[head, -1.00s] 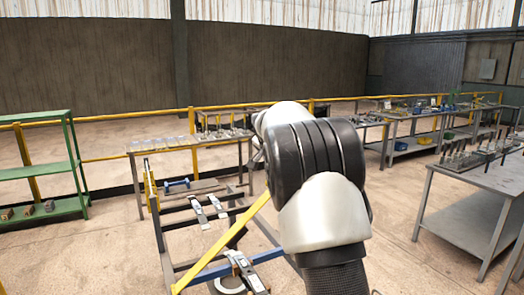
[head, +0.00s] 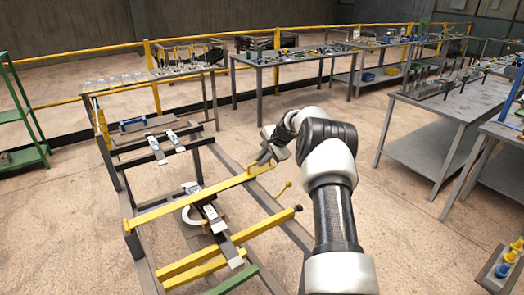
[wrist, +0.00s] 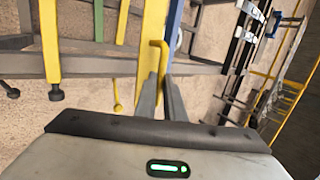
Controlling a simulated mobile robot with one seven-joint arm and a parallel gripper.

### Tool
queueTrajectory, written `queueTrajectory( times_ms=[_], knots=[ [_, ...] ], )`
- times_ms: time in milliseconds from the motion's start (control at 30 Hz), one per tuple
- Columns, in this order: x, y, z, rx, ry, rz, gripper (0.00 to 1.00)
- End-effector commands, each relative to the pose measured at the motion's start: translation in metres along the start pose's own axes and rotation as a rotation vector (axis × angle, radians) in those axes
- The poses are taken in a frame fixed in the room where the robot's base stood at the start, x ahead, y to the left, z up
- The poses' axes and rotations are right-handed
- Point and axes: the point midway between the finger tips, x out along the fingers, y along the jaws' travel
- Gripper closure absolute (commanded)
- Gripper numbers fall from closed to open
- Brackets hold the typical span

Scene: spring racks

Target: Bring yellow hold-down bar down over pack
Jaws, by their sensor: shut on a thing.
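The yellow hold-down bar (head: 190,203) crosses the rack from its left side and rises slightly toward its right end. My gripper (head: 268,158) is at that right end, shut on the bar's handle. In the wrist view the hooked yellow handle (wrist: 160,62) stands between the two fingers of my gripper (wrist: 160,100). Under the bar lie a dark and silver strip assembly (head: 212,215) and a pale ring (head: 190,216), which look like the pack. The bar passes over them and hides part of them. I cannot tell whether it touches them.
The dark rack frame (head: 112,170) holds more silver strips (head: 173,138) and a blue part (head: 131,125) farther back. Two thick yellow beams (head: 240,236) lie nearer me. Grey tables (head: 435,115) stand at the right. Floor is clear between them and the rack.

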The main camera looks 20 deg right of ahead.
Motion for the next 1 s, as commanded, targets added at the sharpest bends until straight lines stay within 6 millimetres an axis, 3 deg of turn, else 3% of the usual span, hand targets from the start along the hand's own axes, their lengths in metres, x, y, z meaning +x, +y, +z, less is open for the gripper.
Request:
queueTrajectory(
  times_ms=[200,533,567,667,1000],
  knots=[
    [0.0103,0.0056,0.0005,0.012,-0.021,-0.003,1.00],
    [0.0109,0.0056,0.0016,0.012,-0.024,-0.002,1.00],
    [0.0109,0.0056,0.0017,0.012,-0.024,-0.002,0.88],
    [0.0108,0.0055,0.0015,0.012,-0.023,-0.002,0.72],
    [0.0076,0.0058,-0.0001,0.013,-0.020,-0.002,0.72]
  ],
)
